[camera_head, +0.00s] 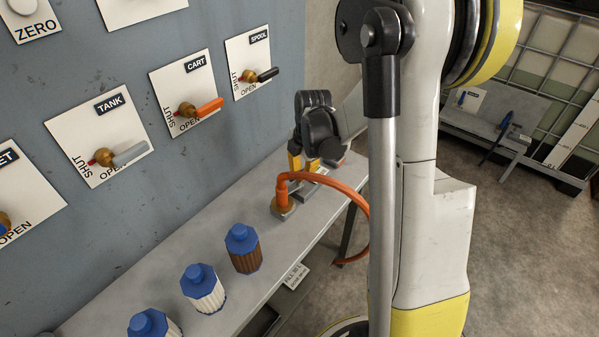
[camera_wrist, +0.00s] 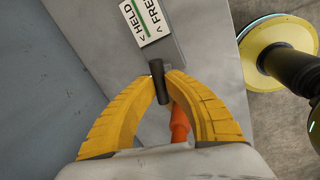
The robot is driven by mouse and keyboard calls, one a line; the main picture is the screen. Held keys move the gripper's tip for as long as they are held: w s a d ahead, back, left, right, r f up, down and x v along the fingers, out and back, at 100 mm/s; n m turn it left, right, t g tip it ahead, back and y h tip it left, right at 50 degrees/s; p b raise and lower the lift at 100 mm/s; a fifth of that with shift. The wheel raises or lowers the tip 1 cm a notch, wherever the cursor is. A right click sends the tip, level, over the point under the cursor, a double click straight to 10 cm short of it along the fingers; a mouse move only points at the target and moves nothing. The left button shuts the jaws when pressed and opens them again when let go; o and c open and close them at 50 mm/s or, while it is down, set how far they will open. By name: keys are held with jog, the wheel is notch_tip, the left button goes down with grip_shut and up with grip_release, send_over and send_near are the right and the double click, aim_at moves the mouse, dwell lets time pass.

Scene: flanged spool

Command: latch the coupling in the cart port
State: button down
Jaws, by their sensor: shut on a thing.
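My gripper (camera_wrist: 162,80) has its two yellow fingers closed around a short dark grey lever (camera_wrist: 158,88) in the wrist view. The lever stands beside a grey block with a white HELD / FREE placard (camera_wrist: 142,22). In the head view my gripper (camera_head: 303,165) is low over the bench, behind the orange hose; the lever is hidden there. An orange part (camera_wrist: 179,124) shows between the fingers. How the coupling sits in its port is not clear.
Three blue-capped bottles (camera_head: 243,248) stand on the grey bench (camera_head: 208,243). Valve panels line the wall, including the CART valve (camera_head: 190,108) with its orange handle and the SPOOL valve (camera_head: 250,75). Another low bench (camera_head: 485,127) stands at the far right, across open floor.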

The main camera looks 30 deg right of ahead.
jog(key=shift+n+y, duration=0.3)
jog(key=shift+n, duration=1.1)
jog(key=c, duration=1.4)
grip_release()
jog(key=v, duration=1.2)
